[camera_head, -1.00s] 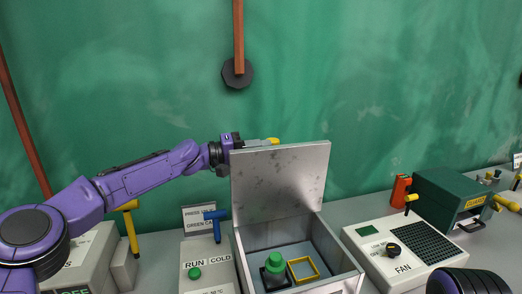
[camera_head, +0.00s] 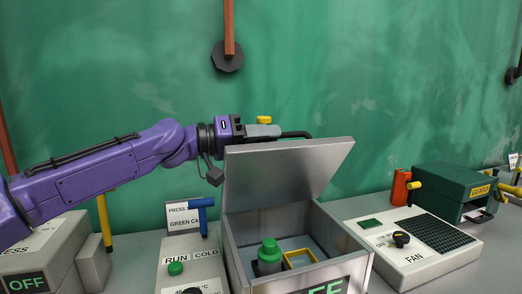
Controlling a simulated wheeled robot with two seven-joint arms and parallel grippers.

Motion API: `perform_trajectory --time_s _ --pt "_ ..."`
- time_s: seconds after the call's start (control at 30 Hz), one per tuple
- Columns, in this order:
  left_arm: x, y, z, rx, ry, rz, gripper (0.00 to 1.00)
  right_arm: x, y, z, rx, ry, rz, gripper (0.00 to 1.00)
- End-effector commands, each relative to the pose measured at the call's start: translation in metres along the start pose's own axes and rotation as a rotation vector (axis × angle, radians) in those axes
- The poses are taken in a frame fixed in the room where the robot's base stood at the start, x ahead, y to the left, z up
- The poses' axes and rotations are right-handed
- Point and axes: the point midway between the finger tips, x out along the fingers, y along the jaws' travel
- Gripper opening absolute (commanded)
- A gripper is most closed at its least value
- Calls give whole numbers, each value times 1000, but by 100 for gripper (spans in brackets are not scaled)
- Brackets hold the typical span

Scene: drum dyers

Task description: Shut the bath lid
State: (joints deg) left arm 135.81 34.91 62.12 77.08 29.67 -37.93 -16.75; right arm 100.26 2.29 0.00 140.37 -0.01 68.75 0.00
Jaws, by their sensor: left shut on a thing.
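The bath (camera_head: 350,244) is an open grey metal box at the bottom centre. Its lid (camera_head: 285,172) is a grey plate, raised and leaning forward over the box from the back. The fingertips are partly hidden behind the lid. My right gripper is not in view.
Inside the bath are a green-topped piece (camera_head: 269,255) and a yellow frame (camera_head: 300,259). A RUN/COLD panel (camera_head: 190,257) with a blue lever (camera_head: 202,216) stands left. A FAN box (camera_head: 420,252) and a green GUARD box (camera_head: 455,188) stand right.

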Motion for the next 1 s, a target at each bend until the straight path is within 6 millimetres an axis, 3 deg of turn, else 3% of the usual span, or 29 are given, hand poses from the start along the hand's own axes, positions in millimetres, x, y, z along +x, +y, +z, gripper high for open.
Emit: perform_trajectory --time_s 0.03,0.2,0.7,0.73,0.77,1.0 --pt "0 -5 10 20 -5 -4 0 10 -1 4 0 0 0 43" --pt "0 1 16 66 -4 -3 0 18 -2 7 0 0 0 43" --pt "0 4 17 84 -4 -4 0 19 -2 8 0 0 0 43" --pt "0 4 16 84 -3 -4 29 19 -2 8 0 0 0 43" --pt "0 4 16 83 -3 -4 39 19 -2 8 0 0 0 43" --pt "0 6 16 83 -1 -2 40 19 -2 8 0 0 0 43"
